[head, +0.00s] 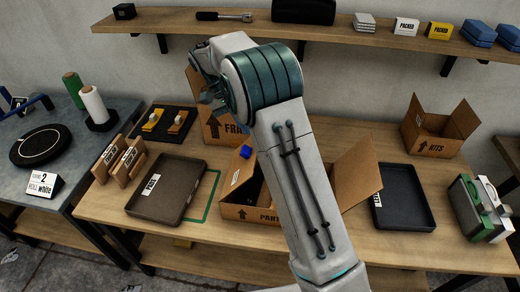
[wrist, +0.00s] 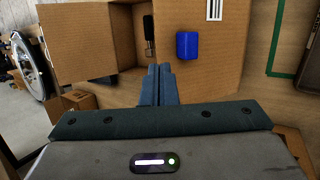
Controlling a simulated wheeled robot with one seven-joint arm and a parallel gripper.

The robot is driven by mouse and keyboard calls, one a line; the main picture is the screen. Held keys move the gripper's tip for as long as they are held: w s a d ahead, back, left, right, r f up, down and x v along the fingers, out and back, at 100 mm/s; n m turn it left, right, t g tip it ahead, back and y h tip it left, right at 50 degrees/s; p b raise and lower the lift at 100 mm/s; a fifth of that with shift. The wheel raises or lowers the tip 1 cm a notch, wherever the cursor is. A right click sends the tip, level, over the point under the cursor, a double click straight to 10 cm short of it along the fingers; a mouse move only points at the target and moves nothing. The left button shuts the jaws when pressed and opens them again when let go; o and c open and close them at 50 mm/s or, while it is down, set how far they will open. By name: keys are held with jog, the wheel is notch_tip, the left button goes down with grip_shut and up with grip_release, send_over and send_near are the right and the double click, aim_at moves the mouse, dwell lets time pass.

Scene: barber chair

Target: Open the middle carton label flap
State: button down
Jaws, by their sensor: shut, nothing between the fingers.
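The middle carton (head: 250,213) is brown cardboard with PARTS printed on its front, and stands on the table; my arm hides much of it. Its right flap (head: 357,172) stands open and tilted outward. The label flap (head: 232,188) is on its left side, with a white label (head: 235,176) and a blue block (head: 245,151). In the wrist view the label flap (wrist: 215,65) shows the block (wrist: 188,45) and the striped label (wrist: 215,9). My gripper (wrist: 157,72) is shut and empty, its tips by the inner edge of this flap. Contact cannot be told.
A dark tray (head: 160,190) lies left of the carton by a green outline (head: 207,200). A black tray (head: 402,197) lies to the right. A dark-handled tool (wrist: 149,35) shows in the carton's opening.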

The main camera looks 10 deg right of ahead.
jog(key=s+d+f+m+t+y+p, duration=0.2)
jog(key=s+d+m+t+y, duration=0.2)
jog(key=d+m+y, duration=0.4)
jog(key=s+d+f+m+t+y+p, duration=0.2)
jog(key=s+d+m+t+y, duration=0.15)
jog(key=d+m+y, duration=0.5)
jog(key=w+a+f+m+h+p, duration=0.1)
jog(key=w+a+f+h+p, duration=0.1)
jog(key=a, duration=0.9)
jog(key=shift+w+a+f+p, duration=0.35)
jog(key=shift+w+f, duration=0.25)
jog(key=shift+f, duration=0.3)
